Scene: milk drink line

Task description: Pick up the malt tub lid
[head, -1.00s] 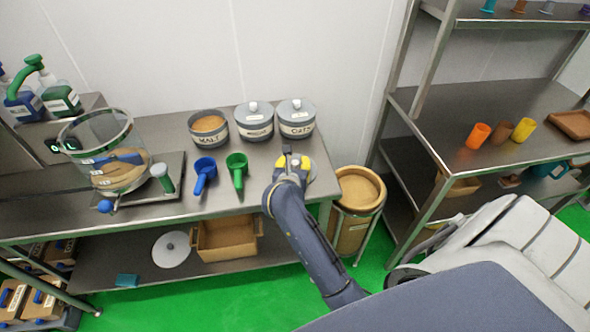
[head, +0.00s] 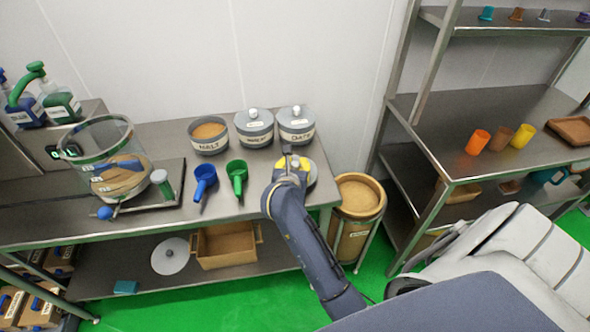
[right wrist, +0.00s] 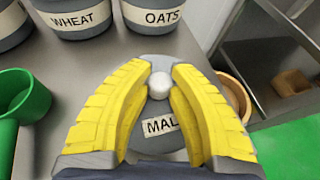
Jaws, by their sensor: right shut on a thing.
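The malt tub lid (right wrist: 172,141) is a grey disc with a white knob and a label of which "MAL" shows. It lies at the right end of the steel table. In the head view only its edge (head: 313,173) shows beside my right gripper (head: 289,160). In the right wrist view my right gripper (right wrist: 160,85) has its yellow fingers shut on the lid's knob, one on each side. The open malt tub (head: 209,146), filled with tan powder, stands further back on the table. My left gripper is not in view.
Wheat (head: 254,130) and oats (head: 296,128) tubs stand lidded behind my right gripper. A blue scoop (head: 205,175) and a green scoop (head: 237,170) lie to its left.

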